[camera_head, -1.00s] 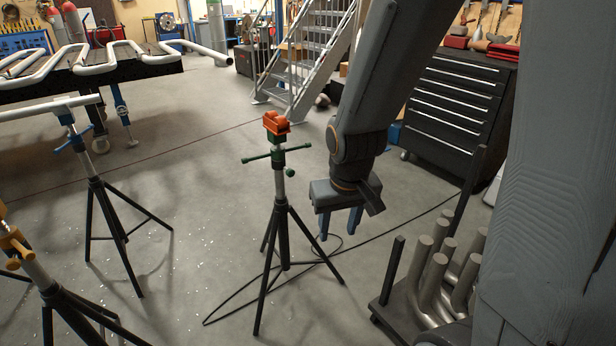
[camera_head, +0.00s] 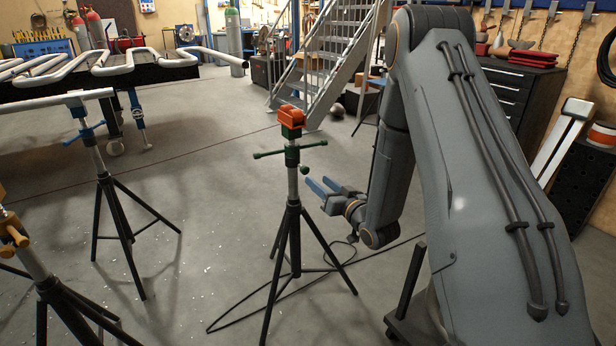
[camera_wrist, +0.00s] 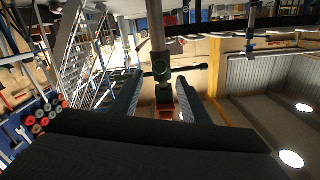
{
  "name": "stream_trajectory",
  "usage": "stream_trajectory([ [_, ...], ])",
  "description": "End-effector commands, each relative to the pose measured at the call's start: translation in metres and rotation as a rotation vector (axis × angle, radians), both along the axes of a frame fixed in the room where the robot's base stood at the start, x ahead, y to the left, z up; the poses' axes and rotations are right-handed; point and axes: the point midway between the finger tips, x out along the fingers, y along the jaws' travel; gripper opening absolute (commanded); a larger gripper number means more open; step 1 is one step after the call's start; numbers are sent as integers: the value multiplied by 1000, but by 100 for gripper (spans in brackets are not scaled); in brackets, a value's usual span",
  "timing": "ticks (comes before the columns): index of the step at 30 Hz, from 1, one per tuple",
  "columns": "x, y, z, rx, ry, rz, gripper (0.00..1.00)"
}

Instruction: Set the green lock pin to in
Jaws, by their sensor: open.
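A stand with green fittings (camera_head: 292,157) and an orange-red head (camera_head: 291,117) stands upright on a black tripod. A small green lock pin (camera_head: 304,169) sticks out to the right, just below its green cross handle. How far in the pin sits I cannot tell. My gripper (camera_head: 322,185) is open and empty, to the right of the post and slightly below the pin, pointing left. In the wrist view, which is upside down, the blue fingers (camera_wrist: 160,80) frame the stand's round green knob (camera_wrist: 160,68) with a gap on both sides. The fingers look apart from it.
A yellow-fitted stand (camera_head: 18,240) and a blue-fitted stand (camera_head: 88,132) are on the left. Coiled pipe lies on a dark table (camera_head: 150,72) behind. A black cable (camera_head: 240,312) runs on the floor around the tripod. Metal stairs (camera_head: 328,60) rise behind.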

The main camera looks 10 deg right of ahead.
Motion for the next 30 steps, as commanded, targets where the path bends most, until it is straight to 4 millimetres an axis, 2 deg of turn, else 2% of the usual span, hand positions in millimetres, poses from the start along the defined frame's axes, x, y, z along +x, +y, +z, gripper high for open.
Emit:
stream_trajectory([
  [15, 63, 21, 1, 2, -8, 3, 42],
  [20, 72, 23, 1, 3, -7, 1, 42],
  [27, 72, 24, 1, 3, -6, 0, 42],
  [28, 72, 24, 1, 3, -6, 0, 40],
  [30, 72, 24, 1, 2, -6, 0, 29],
])
